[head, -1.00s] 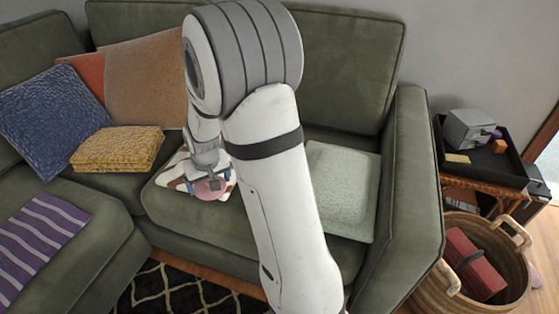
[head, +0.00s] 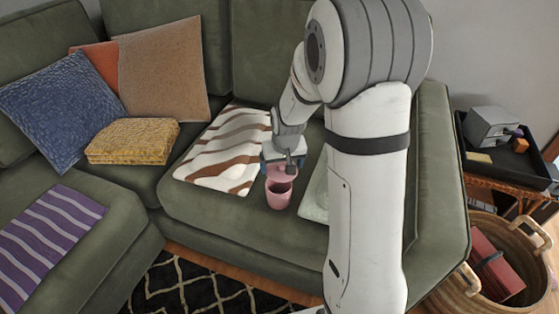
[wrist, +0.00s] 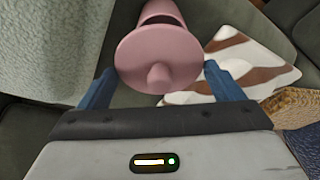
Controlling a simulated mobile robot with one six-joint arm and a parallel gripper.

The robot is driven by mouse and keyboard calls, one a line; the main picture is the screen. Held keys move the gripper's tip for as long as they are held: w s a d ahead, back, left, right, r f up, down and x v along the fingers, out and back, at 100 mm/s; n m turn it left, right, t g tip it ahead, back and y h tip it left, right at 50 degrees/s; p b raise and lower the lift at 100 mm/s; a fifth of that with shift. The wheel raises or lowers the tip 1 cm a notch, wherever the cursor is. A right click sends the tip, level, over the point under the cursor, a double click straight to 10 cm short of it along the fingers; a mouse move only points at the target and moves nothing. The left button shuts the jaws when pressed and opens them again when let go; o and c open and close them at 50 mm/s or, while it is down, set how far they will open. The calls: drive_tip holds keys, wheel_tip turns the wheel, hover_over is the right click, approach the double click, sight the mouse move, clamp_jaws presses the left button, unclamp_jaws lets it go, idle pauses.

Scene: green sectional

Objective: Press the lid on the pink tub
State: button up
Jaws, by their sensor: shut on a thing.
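The pink tub (head: 279,196) stands upright on the green sofa seat, its dark opening partly in view. The pink lid (head: 281,173), a disc with a round knob, is just above the tub's far rim, apart from it as far as I can see. My gripper (head: 284,165) is shut on the lid. In the wrist view the lid (wrist: 150,50) lies between the blue fingertips, knob toward the camera, and covers part of the tub (wrist: 162,10) behind it.
A brown-and-white patterned cloth (head: 222,150) lies left of the tub. A pale green cushion (head: 316,195) is close on the right, partly hidden by my arm. A folded yellow blanket (head: 132,141) lies farther left. Bare seat (head: 225,215) shows in front.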

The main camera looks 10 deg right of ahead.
sight(279, 176)
drive_tip(key=shift+w+a+f+n+p, duration=0.1)
drive_tip(key=shift+w+f+n+p, duration=0.05)
drive_tip(key=shift+w+n+p, duration=0.3)
drive_tip(key=shift+w+f+n+p, duration=0.15)
drive_tip(key=shift+w+n+p, duration=0.15)
drive_tip(key=shift+w, duration=0.25)
drive_tip(key=shift+w+f+n, duration=0.25)
drive_tip(key=shift+w+f, duration=0.1)
drive_tip(key=shift+w, duration=0.05)
drive_tip(key=shift+y, duration=0.3)
wheel_tip(279, 176, down, 6)
drive_tip(key=b, duration=0.4)
drive_tip(key=shift+f, duration=0.25)
drive_tip(key=shift+f+b, duration=0.5)
drive_tip(key=shift+b, duration=0.5)
idle(1.4)
drive_tip(key=o, duration=0.7)
drive_tip(key=shift+o, duration=0.2)
